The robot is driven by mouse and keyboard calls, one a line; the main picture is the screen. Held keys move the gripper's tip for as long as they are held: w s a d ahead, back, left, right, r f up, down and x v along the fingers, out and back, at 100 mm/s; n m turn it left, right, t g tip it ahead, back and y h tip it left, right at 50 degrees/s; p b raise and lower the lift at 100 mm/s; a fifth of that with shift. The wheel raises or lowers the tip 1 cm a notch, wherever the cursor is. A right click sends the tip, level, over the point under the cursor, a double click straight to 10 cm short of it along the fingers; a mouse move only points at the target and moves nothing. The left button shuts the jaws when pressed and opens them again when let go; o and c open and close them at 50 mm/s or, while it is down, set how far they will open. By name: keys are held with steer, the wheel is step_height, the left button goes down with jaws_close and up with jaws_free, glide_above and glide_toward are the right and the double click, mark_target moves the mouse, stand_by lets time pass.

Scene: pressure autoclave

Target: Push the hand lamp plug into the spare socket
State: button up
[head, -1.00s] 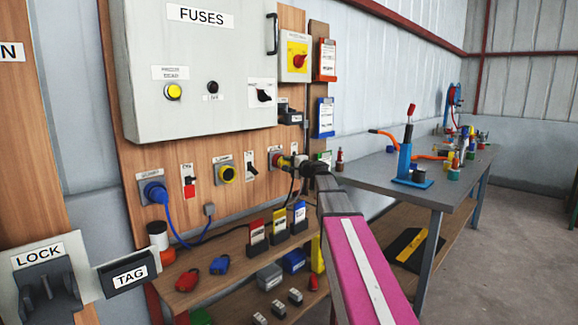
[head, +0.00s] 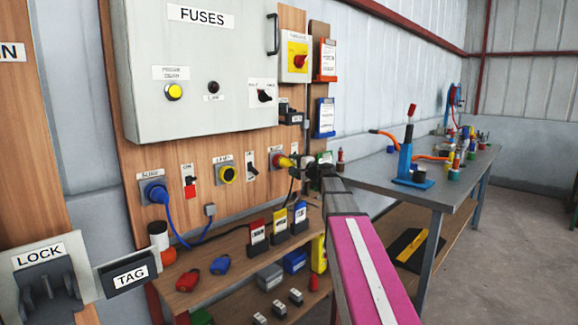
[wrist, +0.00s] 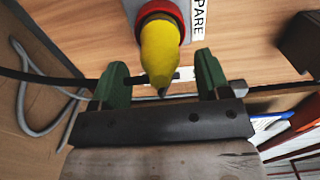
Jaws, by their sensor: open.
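The yellow hand lamp plug (wrist: 160,52) sits nose-in at the red-ringed socket (wrist: 158,12) labelled SPARE in the wrist view. Whether it is fully seated I cannot tell. My gripper (wrist: 161,76) is open, with one green finger on each side of the plug's rear end and visible gaps between. In the head view the plug (head: 286,162) points out of the grey socket (head: 274,158) on the wooden board, and my gripper (head: 306,167) is just right of it. A dark cable (wrist: 45,78) runs left behind a finger.
A blue plug (head: 157,192) fills the left socket. Below is a shelf with colored card holders (head: 279,228). A grey workbench (head: 375,179) stands right. The fuse box (head: 195,70) overhangs above.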

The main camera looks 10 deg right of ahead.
steer(key=v, duration=0.7)
